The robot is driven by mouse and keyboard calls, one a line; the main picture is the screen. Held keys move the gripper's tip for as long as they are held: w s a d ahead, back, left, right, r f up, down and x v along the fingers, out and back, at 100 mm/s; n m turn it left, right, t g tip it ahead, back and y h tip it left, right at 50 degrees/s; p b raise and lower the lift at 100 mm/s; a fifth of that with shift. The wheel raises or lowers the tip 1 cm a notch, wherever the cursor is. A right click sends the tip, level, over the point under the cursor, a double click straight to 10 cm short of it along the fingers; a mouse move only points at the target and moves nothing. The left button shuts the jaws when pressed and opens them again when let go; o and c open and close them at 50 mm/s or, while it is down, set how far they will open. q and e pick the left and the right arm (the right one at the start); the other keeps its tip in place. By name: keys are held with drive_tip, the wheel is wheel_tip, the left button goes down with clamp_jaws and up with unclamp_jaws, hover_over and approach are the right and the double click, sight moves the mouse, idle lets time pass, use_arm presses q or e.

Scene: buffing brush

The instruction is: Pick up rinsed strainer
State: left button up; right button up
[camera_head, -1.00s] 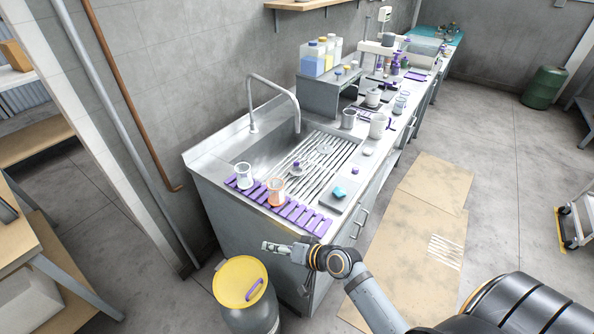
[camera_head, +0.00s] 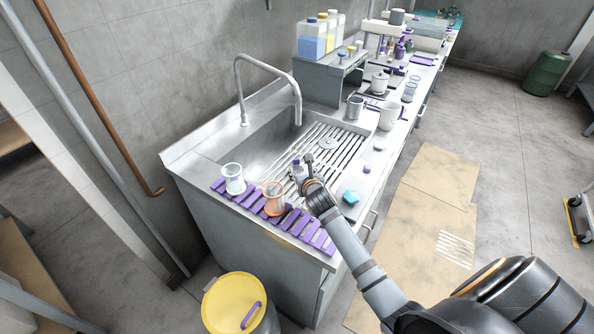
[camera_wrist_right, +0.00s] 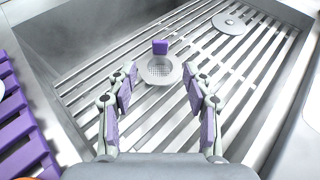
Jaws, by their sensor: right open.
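The strainer is a small grey mesh cup with a rim and a purple grip tab. In the wrist view the strainer (camera_wrist_right: 160,71) sits on the slatted metal drainer (camera_wrist_right: 92,72), tab on its far side. It also shows partly in the head view (camera_head: 297,170), beside my gripper. My right gripper (camera_wrist_right: 158,88) is open and empty, its purple-padded fingers spread to either side, just short of the strainer. In the head view my right gripper (camera_head: 305,171) is low over the drainer and partly hides the strainer. My left gripper is out of view.
A flat round disc (camera_head: 328,143) lies farther back on the drainer. A white beaker (camera_head: 233,178) and an orange-tinted beaker (camera_head: 272,198) stand on the purple rack (camera_head: 310,235) at the front. The faucet (camera_head: 240,90) arches over the basin.

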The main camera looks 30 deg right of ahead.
sight(297, 161)
drive_tip(key=x, duration=0.5)
drive_tip(key=shift+w, duration=0.2)
drive_tip(key=shift+w+d, duration=0.15)
drive_tip(key=shift+w, duration=0.2)
drive_tip(key=b+x, duration=0.1)
drive_tip(key=x, duration=0.3)
drive_tip(key=shift+w+f, duration=0.1)
drive_tip(key=shift+w, duration=0.15)
drive_tip(key=shift+s, duration=0.15)
drive_tip(key=shift+c, duration=0.7)
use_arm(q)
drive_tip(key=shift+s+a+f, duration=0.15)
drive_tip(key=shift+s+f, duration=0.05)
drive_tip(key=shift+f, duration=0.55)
use_arm(e)
clamp_jaws()
